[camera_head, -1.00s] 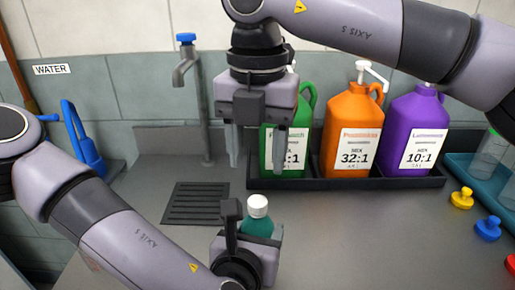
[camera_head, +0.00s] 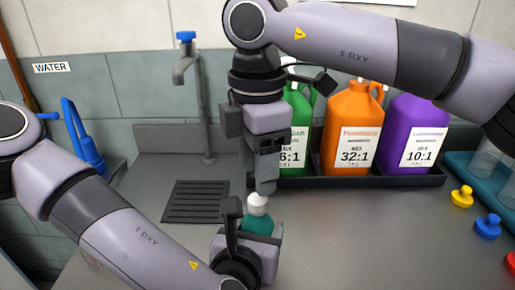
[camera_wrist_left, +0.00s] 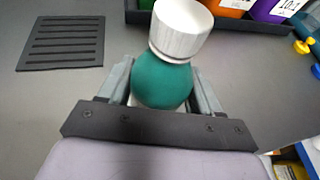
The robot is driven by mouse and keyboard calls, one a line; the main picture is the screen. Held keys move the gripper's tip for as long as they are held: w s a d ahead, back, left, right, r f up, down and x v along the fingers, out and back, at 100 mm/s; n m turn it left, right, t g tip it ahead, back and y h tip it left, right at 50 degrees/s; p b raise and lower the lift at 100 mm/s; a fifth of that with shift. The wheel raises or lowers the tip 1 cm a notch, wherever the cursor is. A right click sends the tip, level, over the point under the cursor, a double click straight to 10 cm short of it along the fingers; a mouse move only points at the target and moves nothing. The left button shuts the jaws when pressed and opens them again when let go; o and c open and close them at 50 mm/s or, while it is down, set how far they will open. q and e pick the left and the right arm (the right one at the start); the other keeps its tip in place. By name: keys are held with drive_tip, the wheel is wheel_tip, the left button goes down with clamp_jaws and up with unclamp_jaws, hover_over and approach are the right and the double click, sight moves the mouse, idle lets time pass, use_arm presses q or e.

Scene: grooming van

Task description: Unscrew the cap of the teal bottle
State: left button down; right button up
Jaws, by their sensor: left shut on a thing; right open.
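The teal bottle (camera_head: 257,223) stands upright at the front of the counter, with a white ribbed cap (camera_head: 258,203) on top. My left gripper (camera_head: 252,238) is shut on the bottle body, below the cap. In the left wrist view the bottle (camera_wrist_left: 162,80) sits between the two fingers and its cap (camera_wrist_left: 181,28) is clear of them. My right gripper (camera_head: 263,186) is open and points down, just above the cap. Its fingers line up one behind the other in the head view, so I cannot tell whether they touch the cap.
Green (camera_head: 296,128), orange (camera_head: 350,130) and purple (camera_head: 413,132) jugs stand in a dark tray (camera_head: 385,181) behind. A tap (camera_head: 187,65) and a drain grille (camera_head: 197,202) are to the left. Yellow (camera_head: 462,196) and blue (camera_head: 488,227) stoppers lie right. The counter between is clear.

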sight(258, 199)
drive_tip(key=shift+f, duration=2.7)
